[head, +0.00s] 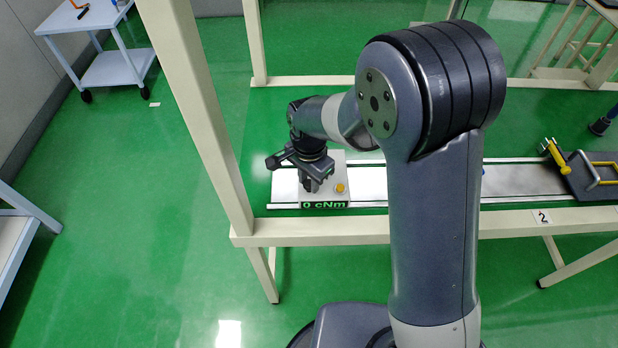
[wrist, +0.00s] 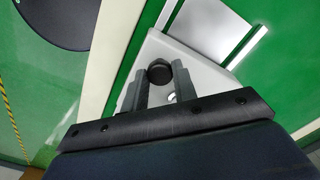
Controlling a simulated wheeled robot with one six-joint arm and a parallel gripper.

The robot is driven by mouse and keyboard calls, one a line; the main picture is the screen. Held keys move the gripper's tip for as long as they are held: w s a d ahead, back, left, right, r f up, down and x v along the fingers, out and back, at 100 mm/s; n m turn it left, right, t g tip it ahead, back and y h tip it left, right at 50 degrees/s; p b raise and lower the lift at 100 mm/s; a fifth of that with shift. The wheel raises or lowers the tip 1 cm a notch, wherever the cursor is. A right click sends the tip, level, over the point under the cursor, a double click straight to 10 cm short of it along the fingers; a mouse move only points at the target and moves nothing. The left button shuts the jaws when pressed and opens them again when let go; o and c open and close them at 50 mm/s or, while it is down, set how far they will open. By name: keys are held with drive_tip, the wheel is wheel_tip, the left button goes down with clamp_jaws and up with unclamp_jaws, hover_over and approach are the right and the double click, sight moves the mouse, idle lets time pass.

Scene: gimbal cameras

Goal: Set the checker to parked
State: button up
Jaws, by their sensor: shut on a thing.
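The checker (head: 338,168) is a pale grey box at the left end of a metal rail on the green-topped bench. Its front display reads "0 cNm" in green, and a yellow button (head: 340,188) sits on its top. My gripper (head: 312,186) points down over the checker's top. In the wrist view, a round black knob (wrist: 158,72) on the checker lies between my two fingers, and they are shut on it. Any pointer or parked mark on the checker is hidden or too small to read.
The rail (head: 520,180) runs right to a dark fixture (head: 594,180) with yellow handles. A cream bench post (head: 195,110) stands just left of the checker. The label "2" (head: 542,216) is on the front beam. A white trolley (head: 100,68) stands at the back left.

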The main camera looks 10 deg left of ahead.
clamp_jaws()
drive_tip(key=a, duration=0.2)
drive_tip(key=s+a, duration=0.1)
drive_tip(key=a, duration=0.1)
drive_tip(key=shift+a, duration=0.1)
drive_tip(key=o, duration=1)
unclamp_jaws()
drive_tip(key=shift+a, duration=0.1)
drive_tip(key=shift+r, duration=0.1)
wheel_tip(320, 180, up, 11)
drive_tip(key=shift+f+b, duration=0.2)
drive_tip(key=shift+b, duration=0.2)
